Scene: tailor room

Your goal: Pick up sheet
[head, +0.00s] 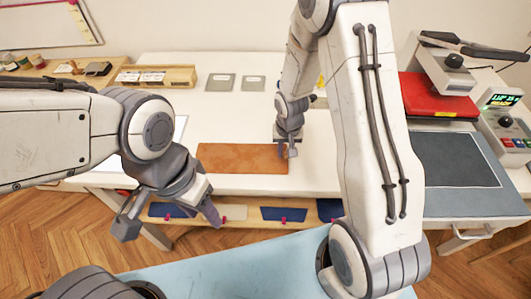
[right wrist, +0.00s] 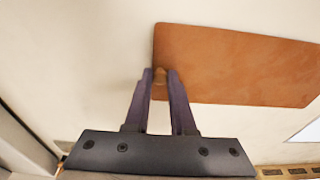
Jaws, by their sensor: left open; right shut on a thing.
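The orange-brown sheet (head: 235,158) lies flat on the white table (head: 330,180) near its front edge. My right gripper (head: 287,151) is at the sheet's right end, shut on its edge. In the right wrist view, the fingers (right wrist: 160,77) pinch the edge of the sheet (right wrist: 240,65) close to a corner, and the rest of it looks flat. My left gripper (head: 168,220) is open and empty, in front of the table and left of the sheet.
A wooden rack (head: 155,76) and two grey squares (head: 221,82) sit behind the sheet. A heat press with a red part (head: 440,97) and dark plate (head: 455,160) stands at right. Coloured pieces (head: 285,213) lie on a lower shelf. A light-blue surface (head: 240,268) is nearest me.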

